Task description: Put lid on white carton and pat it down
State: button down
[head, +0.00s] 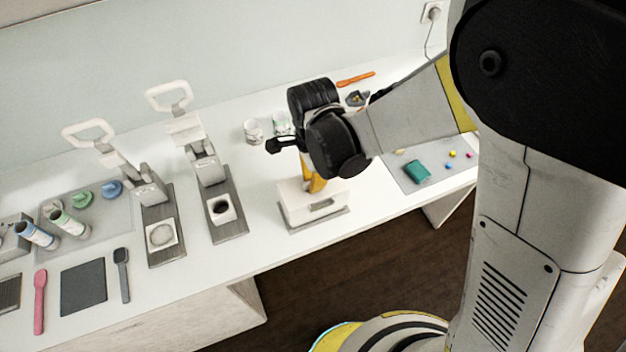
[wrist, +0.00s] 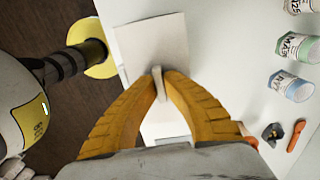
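The white carton (head: 300,207) stands on the table's front part in the head view, with a dark slot in its front face. My gripper (head: 315,186) points down right over it, its yellow fingers at the carton's top. In the wrist view my gripper (wrist: 160,76) has its fingertips closed on a thin pale upright grip (wrist: 159,88). A flat off-white panel, apparently the lid (wrist: 150,42), lies beneath the fingertips. Whether the lid rests fully on the carton cannot be told; the fingers and wrist hide part of it.
Two lever presses (head: 209,178) (head: 152,190) stand left of the carton. Labelled jars (head: 253,131) stand behind it. A grey mat (head: 437,178) with a teal block (head: 417,171) is to the right. An orange spatula (head: 356,79) lies at the back. The table's front edge is close.

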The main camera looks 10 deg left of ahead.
jog(key=shift+f+b, duration=0.35)
jog(key=shift+b, duration=0.15)
dwell(0.5)
jog(key=shift+c, duration=1.4)
grip_release()
jog(key=shift+r, duration=0.15)
jog(key=shift+r+p, duration=2.35)
jog(key=shift+r, duration=1.05)
